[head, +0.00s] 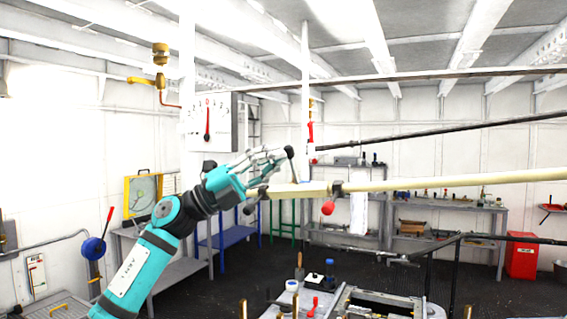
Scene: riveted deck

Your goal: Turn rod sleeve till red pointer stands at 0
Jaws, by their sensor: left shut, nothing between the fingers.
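A white dial plate (194,126) hangs on the white post at upper left, with a red mark at its top that looks like a 0. Its red pointer (207,122) stands about upright toward that mark; the small scale is hard to read. A pale rod (450,183) runs in from the right and ends near my left gripper. A dark collar (337,187) with a red ball knob (328,208) sits on it; I cannot tell if this is the sleeve. My left gripper (288,156) is shut and empty, just above the rod's left end. My right gripper is out of view.
A dark rod (440,131) crosses above the pale one. A brass valve (160,54) is at upper left and a blue reel (93,248) at left. Benches (405,210) line the back wall, with a red bin (521,255) at right. A cluttered worktop lies low in front.

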